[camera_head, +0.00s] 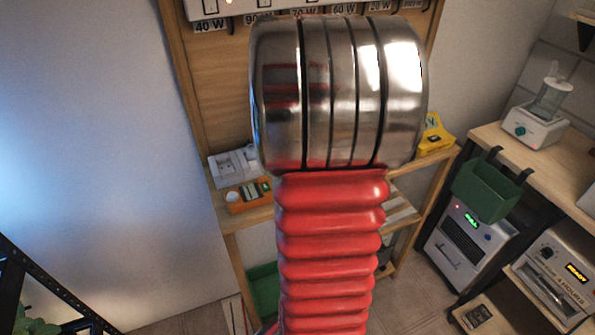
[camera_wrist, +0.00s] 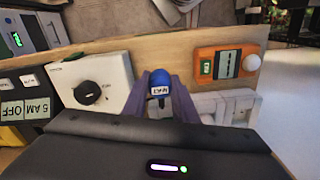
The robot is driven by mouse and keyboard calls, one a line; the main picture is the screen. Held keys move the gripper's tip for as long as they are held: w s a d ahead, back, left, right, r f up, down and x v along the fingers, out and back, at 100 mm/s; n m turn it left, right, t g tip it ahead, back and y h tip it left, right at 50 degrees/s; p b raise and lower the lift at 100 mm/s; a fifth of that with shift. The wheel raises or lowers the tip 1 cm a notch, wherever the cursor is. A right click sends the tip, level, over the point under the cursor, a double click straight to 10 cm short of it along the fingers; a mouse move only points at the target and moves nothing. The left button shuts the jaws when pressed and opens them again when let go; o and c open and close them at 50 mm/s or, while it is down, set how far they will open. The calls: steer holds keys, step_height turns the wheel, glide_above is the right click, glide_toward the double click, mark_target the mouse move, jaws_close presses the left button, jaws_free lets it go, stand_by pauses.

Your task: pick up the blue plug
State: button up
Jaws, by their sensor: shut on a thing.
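The blue plug (camera_wrist: 160,77) is in the middle of the wrist view, with a small white label on its face. My gripper (camera_wrist: 160,92) has its two purple fingers on either side of the plug and is shut on it. The plug's lower part is hidden between the fingers and behind the gripper body. I cannot tell whether the plug touches anything beneath it. In the head view my own arm covers the middle, and neither the gripper nor the plug shows.
A white box with a black dial (camera_wrist: 115,75) is left of the plug. A white socket block (camera_wrist: 238,104) and an orange device (camera_wrist: 205,69) are to its right. In the head view, a green bin (camera_head: 487,190) hangs at the right bench and a yellow object (camera_head: 434,134) is on the shelf.

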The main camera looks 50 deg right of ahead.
step_height(320, 180, up, 4)
steer(key=shift+r, duration=0.1)
steer(key=shift+s, duration=0.1)
stand_by(0.7)
